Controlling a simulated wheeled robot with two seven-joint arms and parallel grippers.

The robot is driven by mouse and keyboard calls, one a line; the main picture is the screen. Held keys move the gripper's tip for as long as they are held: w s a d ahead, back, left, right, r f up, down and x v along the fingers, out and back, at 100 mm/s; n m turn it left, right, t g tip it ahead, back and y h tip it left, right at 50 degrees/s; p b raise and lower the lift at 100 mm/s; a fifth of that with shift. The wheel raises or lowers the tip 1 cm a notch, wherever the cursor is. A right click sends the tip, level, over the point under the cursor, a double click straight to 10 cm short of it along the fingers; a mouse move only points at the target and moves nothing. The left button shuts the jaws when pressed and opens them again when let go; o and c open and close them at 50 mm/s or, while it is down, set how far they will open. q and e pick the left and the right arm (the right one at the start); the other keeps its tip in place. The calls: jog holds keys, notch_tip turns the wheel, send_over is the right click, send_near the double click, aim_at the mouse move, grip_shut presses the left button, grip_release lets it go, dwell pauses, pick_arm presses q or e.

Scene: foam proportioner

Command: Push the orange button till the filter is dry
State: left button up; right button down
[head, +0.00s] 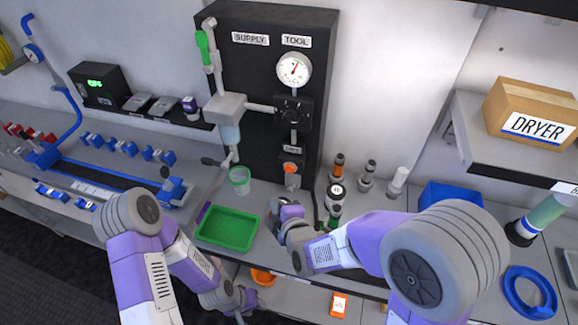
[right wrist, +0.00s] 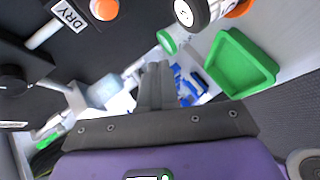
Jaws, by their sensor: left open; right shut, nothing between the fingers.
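The orange button (head: 291,168) sits low on the black panel (head: 262,20), under a small label. In the right wrist view the orange button (right wrist: 103,9) is at the top edge beside the DRY label (right wrist: 68,14). The filter (head: 229,132) hangs at the panel's left with a pale, translucent bowl; whether it holds water I cannot tell. Its bowl also shows in the right wrist view (right wrist: 103,92). My right gripper (head: 286,212) is shut and empty, below the button and apart from it; its fingers (right wrist: 158,70) lie together. My left gripper (head: 240,303) is open, low by the bench's front edge.
A green cup (head: 239,180) stands below the filter, and a green tray (head: 228,228) lies before it. Several bottle-like fittings (head: 336,190) stand right of the button. A gauge (head: 294,70) is above. A DRYER box (head: 532,112) sits on the right shelf.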

jog(key=w+d+b, duration=0.2)
jog(key=w, duration=0.6)
jog(key=shift+w+d, duration=0.25)
jog(key=shift+d, duration=0.15)
dwell(1.8)
jog(key=shift+w+d, duration=0.1)
jog(key=shift+w, duration=0.3)
jog(key=shift+w+d+b, duration=0.15)
jog(key=shift+w+b, duration=0.25)
jog(key=shift+b, duration=0.05)
dwell(0.6)
dwell(0.3)
jog(key=shift+s+a, duration=0.25)
jog(key=shift+s, duration=0.55)
jog(key=shift+s+a+p, duration=0.25)
jog(key=shift+s+p, duration=0.05)
jog(key=shift+s, duration=0.5)
jog(key=shift+s+a+p, duration=0.25)
jog(key=shift+s, duration=0.55)
jog(key=shift+s+a+p, duration=0.25)
jog(key=shift+s+p, duration=0.05)
jog(key=shift+s, duration=0.5)
